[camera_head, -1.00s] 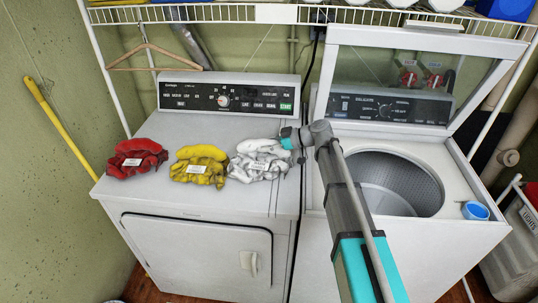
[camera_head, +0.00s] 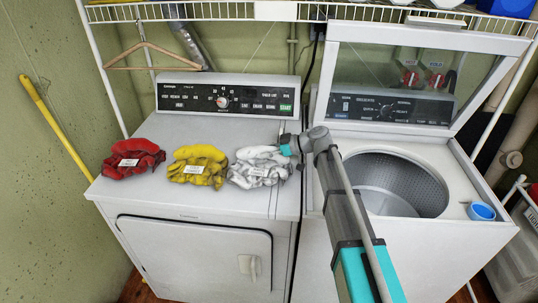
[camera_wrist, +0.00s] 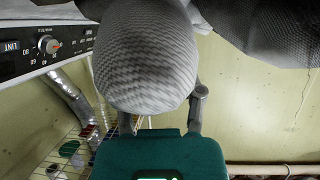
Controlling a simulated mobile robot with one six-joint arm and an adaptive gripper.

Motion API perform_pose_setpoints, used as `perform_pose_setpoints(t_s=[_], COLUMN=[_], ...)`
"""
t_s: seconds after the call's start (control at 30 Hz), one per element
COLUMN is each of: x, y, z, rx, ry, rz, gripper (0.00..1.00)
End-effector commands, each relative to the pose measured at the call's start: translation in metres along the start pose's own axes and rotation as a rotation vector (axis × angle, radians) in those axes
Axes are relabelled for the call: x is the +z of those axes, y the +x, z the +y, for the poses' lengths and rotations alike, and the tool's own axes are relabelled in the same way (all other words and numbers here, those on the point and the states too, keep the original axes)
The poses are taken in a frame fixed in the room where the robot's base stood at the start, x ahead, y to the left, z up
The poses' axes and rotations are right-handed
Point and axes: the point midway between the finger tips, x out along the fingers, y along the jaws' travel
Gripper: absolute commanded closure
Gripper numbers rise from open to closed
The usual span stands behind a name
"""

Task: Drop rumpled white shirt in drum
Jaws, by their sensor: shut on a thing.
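The rumpled white shirt (camera_head: 258,168) lies bunched on the dryer top, rightmost of three garments, with a pale tag on its front. My gripper (camera_head: 284,147) reaches its right upper edge from the right and is shut on it. In the wrist view, the shirt's woven grey-white cloth (camera_wrist: 150,55) bulges between the fingers of my gripper (camera_wrist: 158,112) and hides the fingertips. The drum (camera_head: 390,185) is the round, perforated metal opening in the washer at right. The washer lid (camera_head: 345,45) stands open, and my arm crosses in front of the drum's left side.
A yellow garment (camera_head: 199,165) and a red garment (camera_head: 132,158) lie left of the shirt on the dryer (camera_head: 160,200). A blue cup (camera_head: 481,211) sits at the washer's right edge. A wire shelf (camera_head: 220,12) and hanger (camera_head: 150,58) are above. The drum opening looks clear.

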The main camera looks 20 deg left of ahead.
Motion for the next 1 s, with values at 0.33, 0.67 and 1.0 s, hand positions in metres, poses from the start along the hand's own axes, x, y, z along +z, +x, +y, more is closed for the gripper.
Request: perform_pose_setpoints(t_s=[0.33, 0.67, 1.0], x=[0.0008, 0.0021, 0.0022], y=[0.0008, 0.0016, 0.0017], z=[-0.0002, -0.0003, -0.0003], rx=[-0.001, -0.001, -0.001], ry=[0.0, 0.0, 0.0], rz=[0.001, 0.0, 0.0], gripper=[1.0, 0.16, 0.16])
